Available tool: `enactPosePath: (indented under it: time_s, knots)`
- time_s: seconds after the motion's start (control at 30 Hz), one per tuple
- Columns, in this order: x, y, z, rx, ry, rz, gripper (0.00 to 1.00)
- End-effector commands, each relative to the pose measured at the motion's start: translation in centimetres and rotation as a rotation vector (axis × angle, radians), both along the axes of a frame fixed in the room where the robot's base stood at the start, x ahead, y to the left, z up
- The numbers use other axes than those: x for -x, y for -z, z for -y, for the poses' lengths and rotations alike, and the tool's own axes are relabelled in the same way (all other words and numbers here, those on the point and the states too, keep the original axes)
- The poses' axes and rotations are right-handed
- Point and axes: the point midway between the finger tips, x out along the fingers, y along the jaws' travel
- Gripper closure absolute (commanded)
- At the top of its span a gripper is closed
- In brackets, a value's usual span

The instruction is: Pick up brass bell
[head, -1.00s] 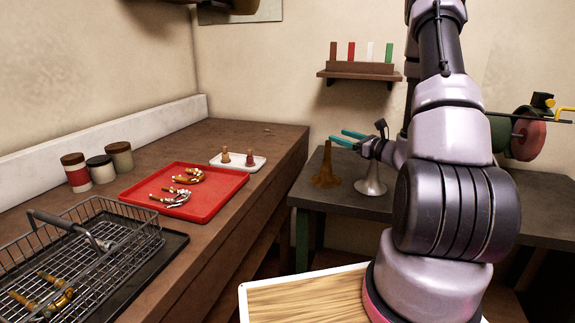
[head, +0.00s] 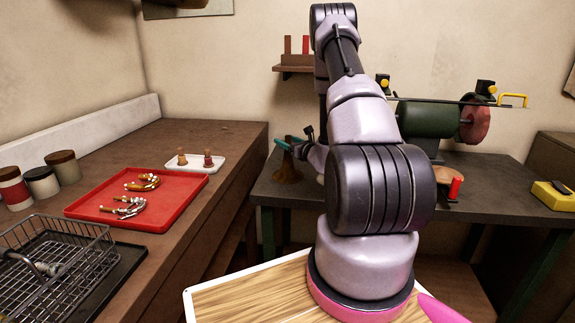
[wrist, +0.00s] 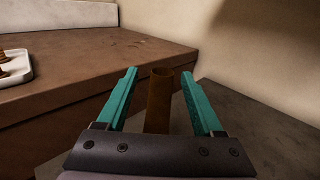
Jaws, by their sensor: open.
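The brass bell (head: 287,172) is a brown flared horn piece standing upright, mouth down, on the dark back table. Its narrow tube end also shows in the wrist view (wrist: 158,108), upright between the two teal fingers. My gripper (wrist: 158,73) is open, with a finger on each side of the tube and visible gaps between. In the head view my gripper (head: 288,143) is at the height of the bell's upper stem, partly hidden by my arm. The bell's flare is hidden in the wrist view.
A wooden bench (head: 180,215) on the left carries a red tray (head: 165,208) with brass parts, a white tray (head: 195,168) and a wire basket (head: 85,265). Its edge is left of my gripper. A green grinder (head: 430,118) stands on the back table (head: 490,190).

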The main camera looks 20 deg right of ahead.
Motion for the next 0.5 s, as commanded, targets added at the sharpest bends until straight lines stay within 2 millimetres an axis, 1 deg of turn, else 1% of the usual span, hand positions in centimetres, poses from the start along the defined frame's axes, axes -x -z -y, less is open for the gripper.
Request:
enactPosePath:
  time_s: [0.03,0.1,0.17,0.4,0.43,0.47,0.5]
  knots:
    - [-0.8,0.0,-0.2,0.002,-0.002,0.001,0.31]
    - [-1.6,0.0,-0.4,0.002,-0.002,0.000,0.31]
    - [-2.0,0.0,-0.4,0.001,-0.002,0.000,0.31]
    - [-2.3,0.0,-0.4,0.000,0.000,0.000,0.31]
    - [-2.3,0.0,-0.4,0.000,0.000,0.000,0.35]
    - [-2.3,0.0,-0.4,0.000,0.000,0.000,0.47]
    - [-2.3,0.0,-0.4,0.000,0.000,0.000,0.62]
